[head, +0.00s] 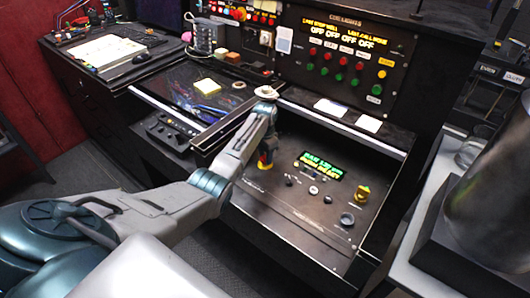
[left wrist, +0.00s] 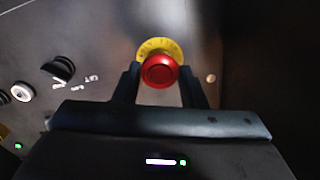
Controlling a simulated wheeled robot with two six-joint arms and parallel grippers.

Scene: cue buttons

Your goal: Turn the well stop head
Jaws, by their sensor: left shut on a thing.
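The well stop head is a round red knob (left wrist: 159,71) on a yellow ring (left wrist: 154,46), mounted on the dark sloping control panel. In the left wrist view, the two fingers of my left gripper (left wrist: 159,78) stand on either side of the red knob and are shut on it. In the head view, the left arm reaches down to the panel's left part. The yellow ring (head: 265,166) shows just below the gripper there, and most of the red knob is hidden. My right gripper is not in view.
White cards (head: 330,107) lie on the ledge. A grey metallic cylinder stands at the right.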

